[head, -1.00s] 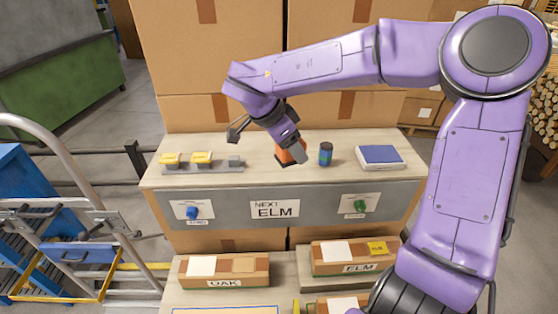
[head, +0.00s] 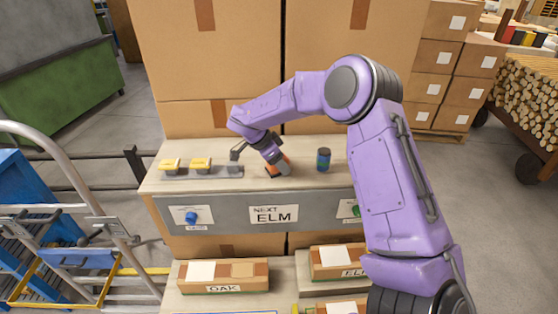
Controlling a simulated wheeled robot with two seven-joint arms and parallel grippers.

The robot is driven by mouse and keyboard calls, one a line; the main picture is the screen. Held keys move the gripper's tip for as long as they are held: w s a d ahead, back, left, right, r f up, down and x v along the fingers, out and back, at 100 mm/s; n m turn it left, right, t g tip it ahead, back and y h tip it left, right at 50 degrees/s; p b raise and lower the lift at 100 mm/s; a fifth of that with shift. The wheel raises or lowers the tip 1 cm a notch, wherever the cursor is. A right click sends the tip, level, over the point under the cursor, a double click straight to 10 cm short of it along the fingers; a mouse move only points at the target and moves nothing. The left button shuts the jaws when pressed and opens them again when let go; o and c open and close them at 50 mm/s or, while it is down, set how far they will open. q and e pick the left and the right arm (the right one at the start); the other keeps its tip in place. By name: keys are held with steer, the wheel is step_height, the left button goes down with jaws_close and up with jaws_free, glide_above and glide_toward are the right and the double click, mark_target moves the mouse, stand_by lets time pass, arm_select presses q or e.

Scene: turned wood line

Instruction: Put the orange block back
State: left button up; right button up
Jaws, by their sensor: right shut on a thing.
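The orange block (head: 287,159) is at the middle of the upper bench, mostly hidden behind my right gripper (head: 277,168). The right gripper is shut on it, low over the bench top; I cannot tell whether the block touches the surface. A grey rack (head: 185,173) stands to the left with two yellow blocks, a left one (head: 170,164) and a right one (head: 201,163). The rack's right end has no yellow block and is partly covered by a dark part of my wrist. My left gripper is not in view.
A dark blue-green can (head: 323,160) stands just right of the gripper. Below the bench top are a blue knob (head: 191,217) and a sign (head: 273,214) reading NEXT ELM. A box labelled OAK (head: 224,276) sits lower. Tall cartons (head: 205,60) stand close behind the bench.

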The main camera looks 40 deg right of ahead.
steer(key=shift+s, duration=0.1)
steer(key=o, duration=0.9)
steer(key=shift+f, duration=0.1)
steer(key=shift+o, duration=0.2)
steer(key=b+v, duration=0.1)
steer(key=v, duration=1.1)
steer(key=shift+r, duration=0.25)
